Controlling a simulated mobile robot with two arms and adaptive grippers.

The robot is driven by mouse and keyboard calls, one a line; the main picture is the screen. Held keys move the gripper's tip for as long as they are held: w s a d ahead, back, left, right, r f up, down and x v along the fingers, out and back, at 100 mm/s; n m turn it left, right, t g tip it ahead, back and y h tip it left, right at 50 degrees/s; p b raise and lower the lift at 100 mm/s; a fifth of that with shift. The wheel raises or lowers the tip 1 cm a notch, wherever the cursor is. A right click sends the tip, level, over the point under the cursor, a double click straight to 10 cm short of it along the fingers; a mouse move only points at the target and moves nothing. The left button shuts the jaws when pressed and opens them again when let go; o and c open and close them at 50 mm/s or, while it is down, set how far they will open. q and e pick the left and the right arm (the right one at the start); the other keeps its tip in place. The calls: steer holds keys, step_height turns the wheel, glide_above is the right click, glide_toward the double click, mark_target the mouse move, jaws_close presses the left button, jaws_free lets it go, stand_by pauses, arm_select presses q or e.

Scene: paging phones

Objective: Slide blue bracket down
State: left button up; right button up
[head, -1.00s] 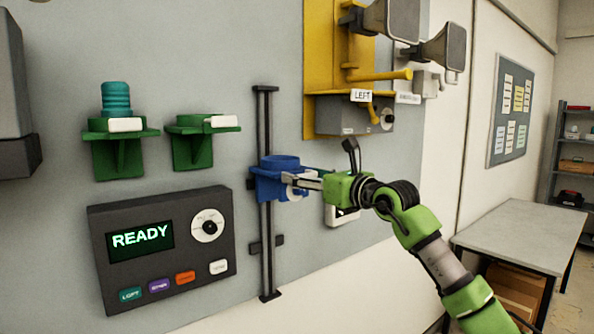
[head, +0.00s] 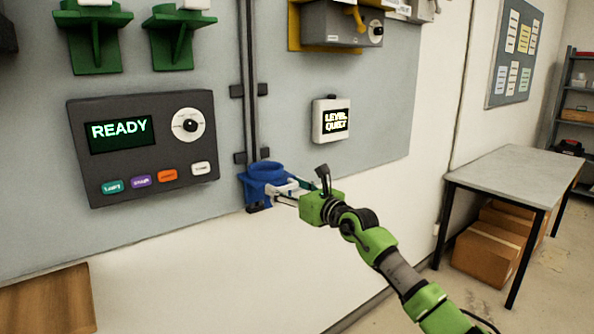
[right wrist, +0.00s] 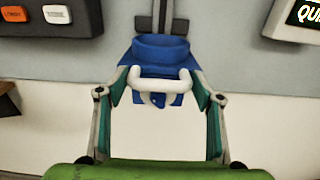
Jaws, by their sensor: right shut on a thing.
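The blue bracket (head: 266,177) is a ring-shaped holder at the lower end of a dark vertical rail (head: 249,80) on the grey wall panel. My right gripper (head: 287,193) is shut on the bracket's white handle, coming from the right. In the right wrist view the bracket (right wrist: 160,52) is at top centre, with the white handle (right wrist: 160,86) between the fingers. The bracket looks empty in both views. My left gripper is not in view.
A dark control box (head: 145,146) reading READY is left of the rail. A white box (head: 332,120) reading LEVEL QUIET is to the right. Green brackets (head: 95,38) are above. A table (head: 510,168) stands at right. White wall below the panel is clear.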

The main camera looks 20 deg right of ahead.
steer(key=shift+f, duration=1.2)
steer(key=o, duration=1.6)
steer(key=v, duration=1.2)
steer(key=shift+r, duration=0.15)
steer(key=shift+w, duration=0.1)
